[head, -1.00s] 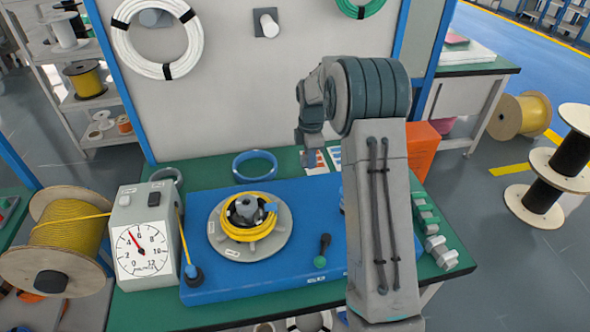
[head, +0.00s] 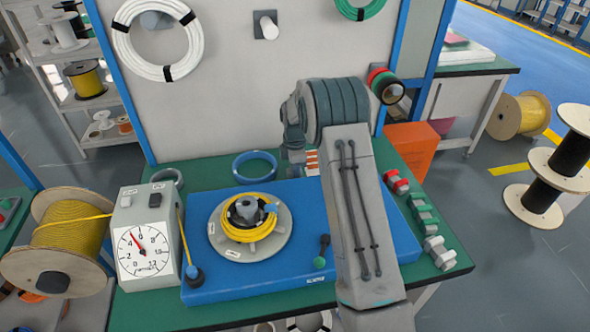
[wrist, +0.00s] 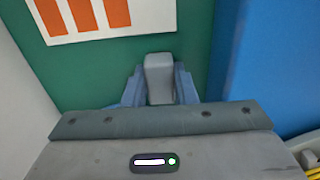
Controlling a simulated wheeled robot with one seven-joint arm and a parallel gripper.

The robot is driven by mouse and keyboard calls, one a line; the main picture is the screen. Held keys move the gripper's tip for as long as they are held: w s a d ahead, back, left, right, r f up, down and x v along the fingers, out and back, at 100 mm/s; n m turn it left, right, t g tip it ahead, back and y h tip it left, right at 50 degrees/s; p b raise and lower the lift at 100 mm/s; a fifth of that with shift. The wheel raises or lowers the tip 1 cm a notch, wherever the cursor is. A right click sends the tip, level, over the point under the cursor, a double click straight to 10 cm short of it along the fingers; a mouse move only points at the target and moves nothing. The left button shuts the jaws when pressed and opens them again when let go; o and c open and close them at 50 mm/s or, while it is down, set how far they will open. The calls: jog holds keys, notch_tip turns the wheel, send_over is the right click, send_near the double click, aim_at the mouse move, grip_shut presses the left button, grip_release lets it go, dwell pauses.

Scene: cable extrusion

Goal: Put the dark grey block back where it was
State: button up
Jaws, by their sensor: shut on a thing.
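In the wrist view a plain grey block (wrist: 159,72) sits between the two blue fingers of my gripper (wrist: 160,86), which is shut on it. Its shade looks mid grey. The block is over the green table top (wrist: 105,75), between a white card with orange bars (wrist: 100,18) and the blue board (wrist: 262,70). I cannot tell how high it is above the table. In the head view my gripper is mostly hidden by my arm, and the block cannot be made out.
A dial gauge (head: 146,250) stands at left. A blue ring (head: 255,165) lies behind. Red (head: 396,182), green (head: 424,213) and light grey (head: 440,251) pieces line the right edge.

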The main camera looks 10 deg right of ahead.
jog(key=o, duration=0.9)
jog(key=shift+f, duration=0.15)
notch_tip(320, 180, up, 12)
jog(key=r, duration=0.1)
jog(key=s+r+m, duration=0.4)
jog(key=s+r, duration=0.2)
jog(key=s, duration=0.2)
jog(key=s+m+t, duration=0.1)
jog(key=s+m, duration=0.3)
jog(key=s, duration=0.5)
jog(key=s+m, duration=0.5)
jog(key=s, duration=0.5)
jog(key=s+r+m+t, duration=0.1)
jog(key=s+m, duration=0.4)
jog(key=s, duration=0.4)
jog(key=shift+s+a+r+t, duration=0.1)
jog(key=shift+s+a+t, duration=0.05)
jog(key=shift+s+t, duration=0.15)
